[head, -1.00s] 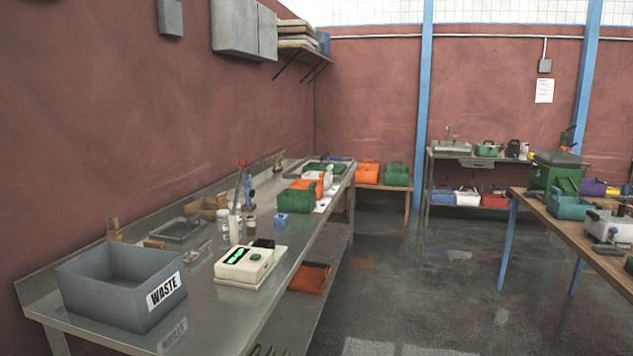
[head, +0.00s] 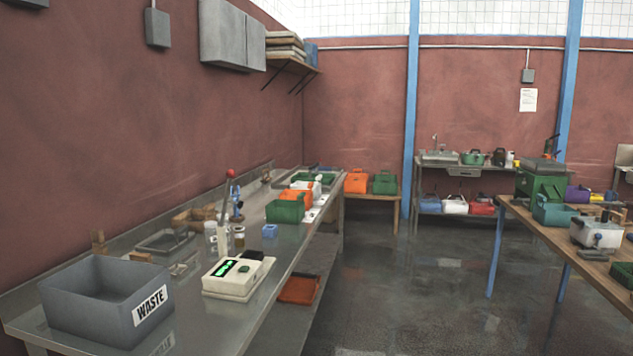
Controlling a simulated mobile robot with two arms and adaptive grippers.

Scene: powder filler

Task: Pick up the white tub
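Neither of my grippers is in the head view. A white tub-like container (head: 455,205) stands on the lower shelf of the steel rack at the back, between a blue and a red one. A whitish box-like item (head: 597,235) stands on the wooden table at the right. Something white (head: 303,186) also shows among the bins on the left bench, partly hidden by an orange bin (head: 296,200). I cannot tell which of these is the white tub.
The steel bench (head: 250,310) along the left wall carries a grey waste box (head: 75,315), a white scale (head: 225,286), small bottles and a green bin (head: 286,210). A wooden table (head: 540,232) stands at right. The floor (head: 400,290) between them is clear.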

